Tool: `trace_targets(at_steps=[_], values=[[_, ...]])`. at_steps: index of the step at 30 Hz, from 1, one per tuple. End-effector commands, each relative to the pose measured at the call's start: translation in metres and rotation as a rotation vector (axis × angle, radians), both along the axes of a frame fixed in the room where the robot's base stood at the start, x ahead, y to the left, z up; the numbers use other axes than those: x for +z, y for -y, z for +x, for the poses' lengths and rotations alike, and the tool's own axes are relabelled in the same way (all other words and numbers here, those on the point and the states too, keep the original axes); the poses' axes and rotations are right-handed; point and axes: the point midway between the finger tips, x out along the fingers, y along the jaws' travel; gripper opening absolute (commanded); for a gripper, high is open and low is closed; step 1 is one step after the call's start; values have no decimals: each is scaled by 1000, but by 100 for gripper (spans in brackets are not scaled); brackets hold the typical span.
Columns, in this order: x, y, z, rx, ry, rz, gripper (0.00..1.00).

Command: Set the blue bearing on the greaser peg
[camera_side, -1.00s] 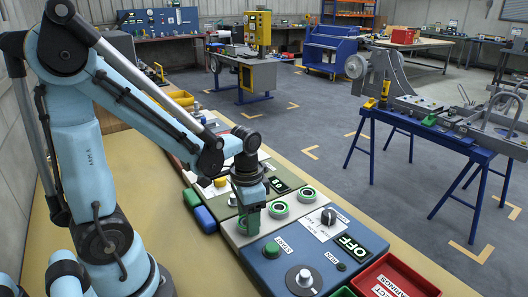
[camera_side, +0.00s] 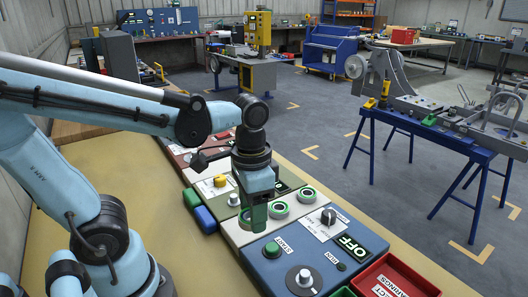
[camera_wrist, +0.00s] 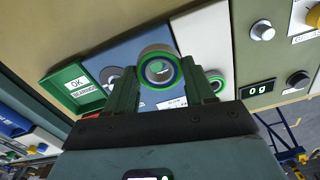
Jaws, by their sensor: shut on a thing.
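My gripper (camera_side: 257,217) points down above the pale panel, close to the blue panel's upper left corner. Its two green fingers are shut on a ring-shaped bearing (camera_wrist: 158,69), which shows between the fingertips in the wrist view. The bearing has a pale face with blue and green edging. A silver peg (camera_side: 305,277) stands bare on a dark disc on the blue panel, apart from my gripper.
Two green-edged rings (camera_side: 279,209) (camera_side: 306,195) sit on the pale panel beside my gripper. The blue panel (camera_side: 273,272) has a green START button (camera_side: 272,250) and an OFF display (camera_side: 348,246). A red tray (camera_side: 405,272) and a green tray (camera_wrist: 78,91) stand near it.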

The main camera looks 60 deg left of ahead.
Motion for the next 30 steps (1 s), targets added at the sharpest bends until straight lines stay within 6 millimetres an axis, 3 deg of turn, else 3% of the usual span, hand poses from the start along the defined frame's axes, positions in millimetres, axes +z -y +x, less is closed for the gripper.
trace_targets(at_steps=[7, 14, 20, 30], values=[[20, 32, -13, -4, 0, 0, 19], [26, 33, -10, 42, 0, 0, 19], [25, -6, 15, 226, 0, 0, 19], [14, -112, 44, 616, 1, 0, 19]])
